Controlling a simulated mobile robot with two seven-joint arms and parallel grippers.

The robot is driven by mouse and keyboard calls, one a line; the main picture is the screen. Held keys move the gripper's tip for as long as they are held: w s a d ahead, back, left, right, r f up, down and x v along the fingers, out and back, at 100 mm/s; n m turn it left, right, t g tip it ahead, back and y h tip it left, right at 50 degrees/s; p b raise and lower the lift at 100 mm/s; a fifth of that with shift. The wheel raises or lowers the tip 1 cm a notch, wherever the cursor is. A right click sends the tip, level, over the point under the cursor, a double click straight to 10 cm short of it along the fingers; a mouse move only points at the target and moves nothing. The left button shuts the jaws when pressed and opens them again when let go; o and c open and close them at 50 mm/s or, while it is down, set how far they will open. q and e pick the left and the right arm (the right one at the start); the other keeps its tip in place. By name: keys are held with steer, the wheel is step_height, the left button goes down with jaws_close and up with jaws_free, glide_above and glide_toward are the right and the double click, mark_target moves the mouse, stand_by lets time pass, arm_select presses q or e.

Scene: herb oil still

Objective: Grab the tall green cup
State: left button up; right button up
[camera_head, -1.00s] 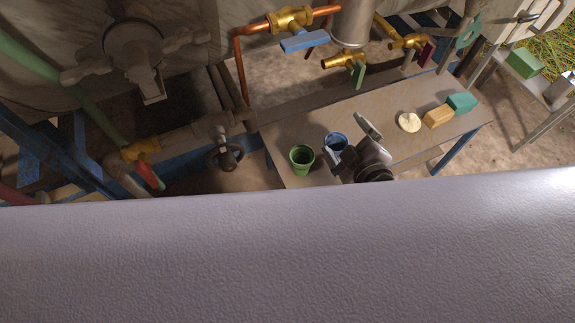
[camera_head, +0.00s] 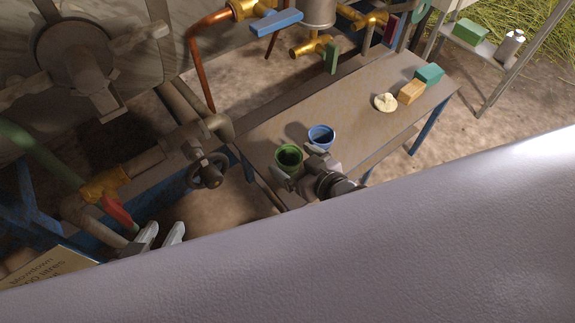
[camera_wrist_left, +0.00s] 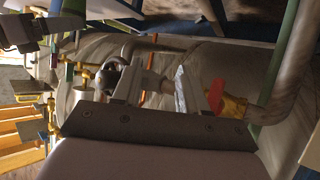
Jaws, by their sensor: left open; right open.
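The green cup (camera_head: 289,156) stands upright near the left end of the brown table, its top open toward me. A blue cup (camera_head: 321,136) stands just behind it to the right. My right gripper (camera_head: 300,168) is open right beside the green cup, its fingers pointing toward it. I cannot tell whether the cup is between the fingers. My left gripper (camera_head: 161,236) is open and empty at the lower left, away from the table, near a red-handled pipe fitting. Its two fingers also show in the left wrist view (camera_wrist_left: 160,88).
A handwheel valve (camera_head: 208,170) and pipes stand left of the table. Brass taps (camera_head: 314,47) overhang its back edge.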

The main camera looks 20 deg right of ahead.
mark_target(282, 154)
steer(key=b+x, duration=0.1)
steer(key=x, duration=0.3)
steer(key=shift+s+d+f+b, duration=0.15)
steer(key=shift+f+b, duration=0.1)
steer(key=shift+b, duration=0.15)
steer(key=shift+w+f, duration=0.1)
steer(key=shift+w, duration=0.35)
arm_select(q)
steer(key=shift+w+d+f+n+h, duration=0.15)
steer(key=shift+w+d+f+h, duration=0.1)
steer(key=shift+d, duration=0.25)
steer(key=shift+w+d+f+n+h, duration=0.15)
steer(key=shift+d+h, duration=0.1)
steer(key=shift+d, duration=0.2)
arm_select(e)
steer(key=c, duration=1)
